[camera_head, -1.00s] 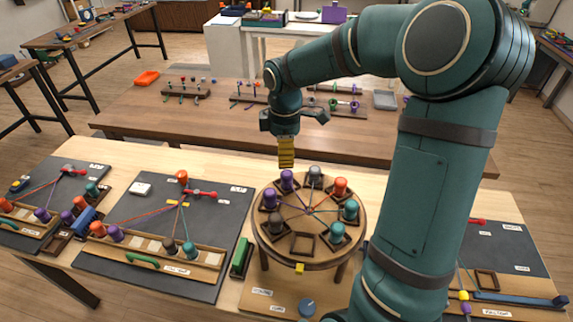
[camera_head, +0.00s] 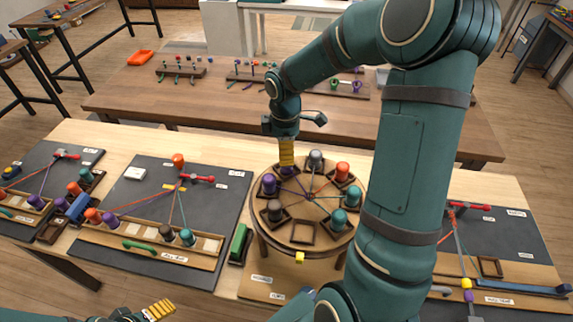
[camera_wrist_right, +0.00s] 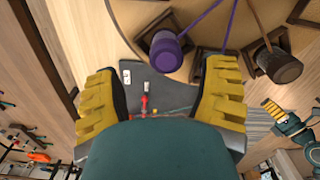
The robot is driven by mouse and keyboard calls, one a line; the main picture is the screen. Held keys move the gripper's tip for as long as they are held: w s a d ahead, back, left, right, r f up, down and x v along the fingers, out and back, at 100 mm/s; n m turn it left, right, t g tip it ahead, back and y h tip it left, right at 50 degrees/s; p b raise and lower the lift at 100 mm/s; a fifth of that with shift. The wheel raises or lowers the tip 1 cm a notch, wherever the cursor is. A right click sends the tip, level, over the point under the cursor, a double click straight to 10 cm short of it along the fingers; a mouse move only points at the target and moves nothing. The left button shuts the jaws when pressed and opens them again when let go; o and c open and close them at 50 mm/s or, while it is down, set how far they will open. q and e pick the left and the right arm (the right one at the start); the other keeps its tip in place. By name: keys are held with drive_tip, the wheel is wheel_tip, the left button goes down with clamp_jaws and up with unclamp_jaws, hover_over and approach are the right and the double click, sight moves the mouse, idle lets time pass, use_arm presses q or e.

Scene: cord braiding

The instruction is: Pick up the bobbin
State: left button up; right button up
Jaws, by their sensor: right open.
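A round wooden stand (camera_head: 310,200) carries several bobbins in square holders, with cords running to its centre. My right gripper (camera_head: 287,160) points down at the stand's back left edge, open, at a purple bobbin (camera_head: 290,168) that it mostly hides. In the right wrist view that bobbin (camera_wrist_right: 165,52) shows in the gap between the spread yellow fingers (camera_wrist_right: 160,80); I cannot tell if they touch it. Another purple bobbin (camera_head: 269,184) stands beside it, then a brown one (camera_head: 275,211). My left gripper (camera_head: 158,310) is at the bottom left, its jaw gap unclear.
The stand also holds a grey bobbin (camera_head: 315,159), an orange one (camera_head: 342,171) and two teal ones (camera_head: 338,219). Its front holder (camera_head: 303,233) is empty. A dark board (camera_head: 150,210) with bobbins and cords lies left, a green block (camera_head: 239,243) between.

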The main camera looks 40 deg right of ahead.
drive_tip(key=f, duration=0.5)
drive_tip(key=shift+s+a+f+b, duration=0.1)
drive_tip(key=shift+s+f+b, duration=0.05)
drive_tip(key=shift+s+b, duration=0.2)
clamp_jaws()
